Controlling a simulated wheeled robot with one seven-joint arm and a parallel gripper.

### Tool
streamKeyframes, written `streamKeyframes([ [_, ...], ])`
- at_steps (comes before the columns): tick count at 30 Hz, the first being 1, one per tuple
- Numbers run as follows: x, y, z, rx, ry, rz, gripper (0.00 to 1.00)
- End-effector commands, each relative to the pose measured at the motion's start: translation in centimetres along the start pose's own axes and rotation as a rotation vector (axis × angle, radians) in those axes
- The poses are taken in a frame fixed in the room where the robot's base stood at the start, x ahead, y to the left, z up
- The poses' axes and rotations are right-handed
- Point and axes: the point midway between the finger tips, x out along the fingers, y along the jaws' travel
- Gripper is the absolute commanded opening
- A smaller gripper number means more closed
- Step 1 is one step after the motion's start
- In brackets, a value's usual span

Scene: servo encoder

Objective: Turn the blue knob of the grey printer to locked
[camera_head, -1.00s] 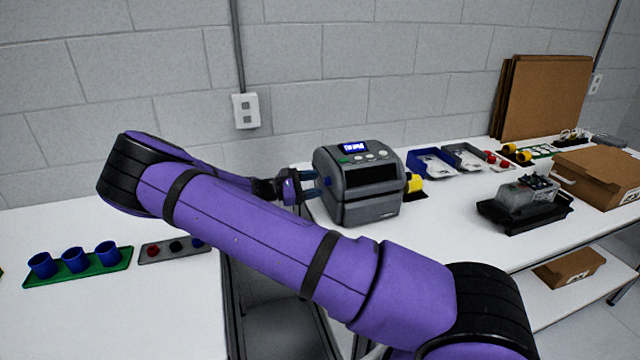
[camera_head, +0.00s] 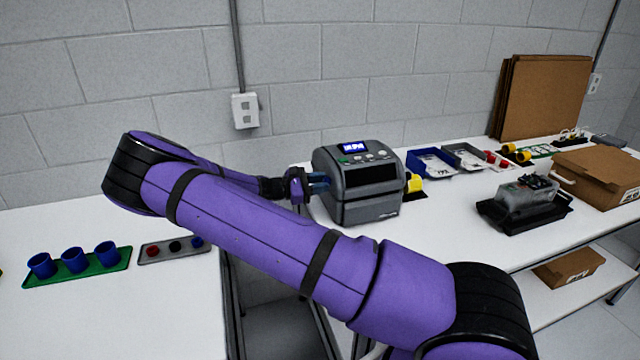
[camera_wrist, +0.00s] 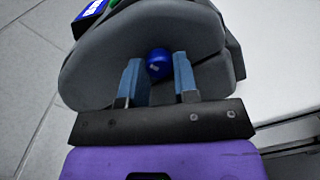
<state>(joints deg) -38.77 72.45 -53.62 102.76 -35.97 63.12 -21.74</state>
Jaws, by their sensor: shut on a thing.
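The grey printer (camera_head: 372,208) stands on the white table, with a lit blue-and-white screen on top. Its side panel (camera_wrist: 105,62) fills much of the wrist view. The round blue knob (camera_wrist: 158,62) is on that side panel and carries a small pale mark; I cannot read its position. In the head view the knob is hidden. My gripper (camera_head: 319,183) is at the printer's left side. In the wrist view its two blue-grey fingers (camera_wrist: 157,78) are on either side of the knob, shut on it.
A grey wall is behind the printer. A yellow item (camera_head: 414,183) is close to its right side. Blue (camera_head: 432,163) and grey bins and a cardboard box (camera_head: 598,178) are further right. A green tray (camera_head: 80,268) with blue cups is on the left table.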

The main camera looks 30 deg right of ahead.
Motion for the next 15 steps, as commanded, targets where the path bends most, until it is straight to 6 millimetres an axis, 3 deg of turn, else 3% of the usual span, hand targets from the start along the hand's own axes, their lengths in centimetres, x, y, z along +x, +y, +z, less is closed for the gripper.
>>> streamKeyframes([
  [8, 0.04, -0.01, 0.0, -0.108, -0.002, -0.001, 0.04],
  [15, 0.02, -0.06, -0.02, -0.307, -0.011, 0.004, 0.04],
])
